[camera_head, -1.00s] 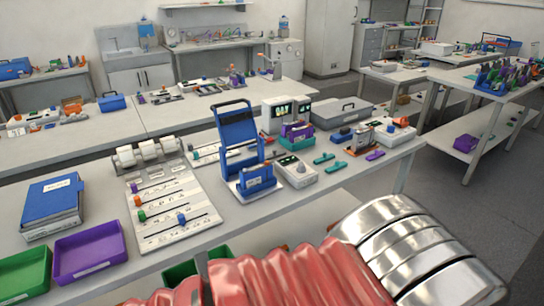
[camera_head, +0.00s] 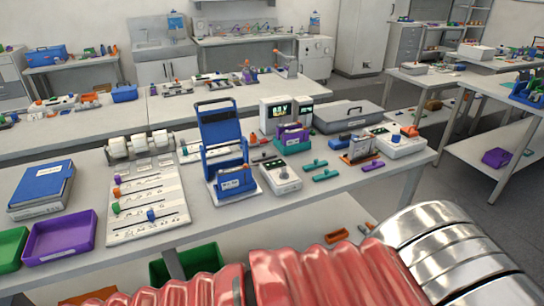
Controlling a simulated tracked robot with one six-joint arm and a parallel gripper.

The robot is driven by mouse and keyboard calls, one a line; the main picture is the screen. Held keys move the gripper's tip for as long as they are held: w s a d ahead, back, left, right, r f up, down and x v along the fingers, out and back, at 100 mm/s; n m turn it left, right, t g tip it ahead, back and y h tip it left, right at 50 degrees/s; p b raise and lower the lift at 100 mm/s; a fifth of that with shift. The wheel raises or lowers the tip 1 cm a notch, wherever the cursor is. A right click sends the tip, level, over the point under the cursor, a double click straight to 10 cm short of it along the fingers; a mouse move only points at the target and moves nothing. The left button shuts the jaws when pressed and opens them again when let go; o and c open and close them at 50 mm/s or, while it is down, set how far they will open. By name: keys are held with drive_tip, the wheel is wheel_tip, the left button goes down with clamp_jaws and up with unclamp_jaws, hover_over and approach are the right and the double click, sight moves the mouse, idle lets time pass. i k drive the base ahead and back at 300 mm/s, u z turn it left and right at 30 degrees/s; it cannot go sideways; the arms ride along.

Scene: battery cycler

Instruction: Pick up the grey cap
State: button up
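I cannot make out a grey cap for certain in the head view; small parts on the bench are too small to tell. The near bench (camera_head: 290,213) carries a white slotted board (camera_head: 131,223) with orange, green and blue sliders, a tall blue stand (camera_head: 220,130) and a small grey-white device (camera_head: 281,176) with a dark display. My arm's red ribbed sleeve and silver links fill the lower edge. My gripper is not in view.
A blue binder (camera_head: 40,186), purple tray (camera_head: 58,237) and green tray (camera_head: 10,247) lie at the left end. Twin display units (camera_head: 285,113) and a grey case (camera_head: 348,116) stand behind. A white roll holder (camera_head: 140,146) is at the back left.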

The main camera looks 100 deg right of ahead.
sight(264, 156)
drive_tip(key=z, duration=0.05)
drive_tip(key=k, duration=2.1)
drive_tip(key=z, duration=1.65)
drive_tip(key=i, duration=0.95)
